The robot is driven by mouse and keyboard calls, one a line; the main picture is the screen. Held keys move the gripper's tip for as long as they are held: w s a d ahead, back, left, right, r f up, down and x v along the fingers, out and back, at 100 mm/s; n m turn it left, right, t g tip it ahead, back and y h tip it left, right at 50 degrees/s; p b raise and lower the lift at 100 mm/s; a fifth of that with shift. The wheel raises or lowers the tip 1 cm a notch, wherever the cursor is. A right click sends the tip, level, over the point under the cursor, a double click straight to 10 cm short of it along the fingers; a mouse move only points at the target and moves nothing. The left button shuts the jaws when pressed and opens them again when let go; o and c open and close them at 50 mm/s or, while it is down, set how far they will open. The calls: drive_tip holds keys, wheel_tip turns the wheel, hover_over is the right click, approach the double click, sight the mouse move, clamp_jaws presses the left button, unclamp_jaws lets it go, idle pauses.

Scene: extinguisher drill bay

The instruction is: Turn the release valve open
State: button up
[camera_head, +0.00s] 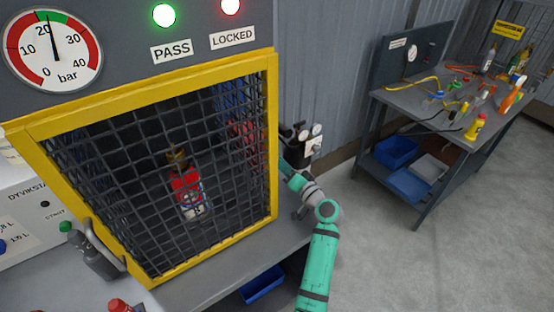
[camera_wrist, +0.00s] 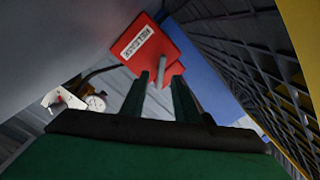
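The release valve (camera_wrist: 150,45) shows in the wrist view as a red block with a white RELEASE label. A short grey handle (camera_wrist: 162,72) sticks out of its lower part. My gripper (camera_wrist: 161,82) has its two dark green fingers apart, one on each side of the handle in the picture. I cannot tell if either finger touches it. In the head view my teal arm reaches to the right side of the yellow-framed cage (camera_head: 271,150), and the fingertips are hidden there. A red shape (camera_head: 245,131) shows dimly through the mesh; I cannot tell if it is the valve.
A red extinguisher (camera_head: 186,185) stands behind the mesh. The gauge (camera_head: 52,48) reads about 20 bar; the green PASS lamp (camera_head: 164,15) and red LOCKED lamp (camera_head: 230,6) are lit. A cluttered workbench (camera_head: 405,97) stands at right, with clear floor in front.

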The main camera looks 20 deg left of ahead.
drive_tip(key=v, duration=0.8)
drive_tip(key=shift+s+d, duration=0.15)
drive_tip(key=shift+d, duration=0.15)
